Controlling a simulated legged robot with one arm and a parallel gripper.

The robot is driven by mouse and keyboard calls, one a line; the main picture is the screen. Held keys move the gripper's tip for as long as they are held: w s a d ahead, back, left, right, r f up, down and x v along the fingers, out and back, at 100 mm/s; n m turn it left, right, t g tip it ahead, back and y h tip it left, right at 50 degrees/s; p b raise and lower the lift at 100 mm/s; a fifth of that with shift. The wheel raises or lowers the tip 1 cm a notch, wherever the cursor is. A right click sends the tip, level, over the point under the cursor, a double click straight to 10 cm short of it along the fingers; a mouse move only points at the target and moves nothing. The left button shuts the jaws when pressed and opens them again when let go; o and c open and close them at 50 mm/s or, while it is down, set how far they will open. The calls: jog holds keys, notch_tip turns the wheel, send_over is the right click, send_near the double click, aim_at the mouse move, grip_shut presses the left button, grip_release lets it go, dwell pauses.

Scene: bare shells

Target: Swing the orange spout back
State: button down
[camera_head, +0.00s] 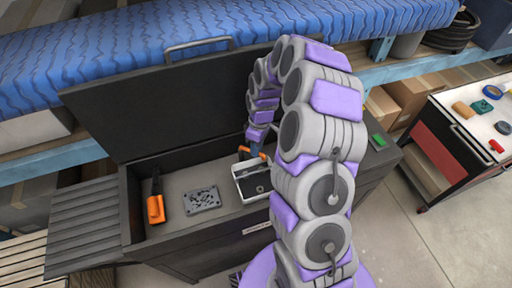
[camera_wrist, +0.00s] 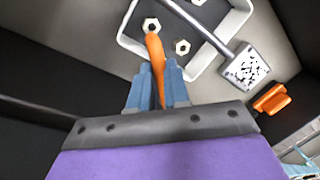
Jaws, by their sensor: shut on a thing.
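The orange spout (camera_wrist: 154,46) rises between the two blue fingers of my gripper (camera_wrist: 159,72) in the wrist view. The fingers are shut on its lower part. Its curved upper end reaches over a white-rimmed tray (camera_wrist: 130,43) with a dark floor and hex-shaped pieces. In the head view my gripper (camera_head: 256,138) is at the back edge of the white tray (camera_head: 241,187), inside the open dark chest. Orange bits of the spout (camera_head: 244,149) show beside the fingers; my arm hides part of the tray.
The chest (camera_head: 205,236) has a raised lid (camera_head: 150,110) behind. A grey speckled plate (camera_head: 202,199) and an orange-and-black tool (camera_head: 155,208) lie left of the tray. A grey bar (camera_wrist: 200,22) crosses the tray in the wrist view. A tool cart (camera_head: 450,140) stands right.

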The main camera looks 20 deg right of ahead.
jog(key=c, duration=1.1)
grip_release()
jog(key=shift+w+r, duration=0.1)
jog(key=shift+r, duration=0.2)
notch_tip(320, 180, up, 3)
jog(key=shift+d+r+p, duration=0.1)
jog(key=shift+p, duration=0.45)
jog(key=s+a+r+p, duration=0.1)
jog(key=s, duration=1.5)
jog(key=shift+a+p, duration=0.3)
jog(key=shift+p, duration=0.1)
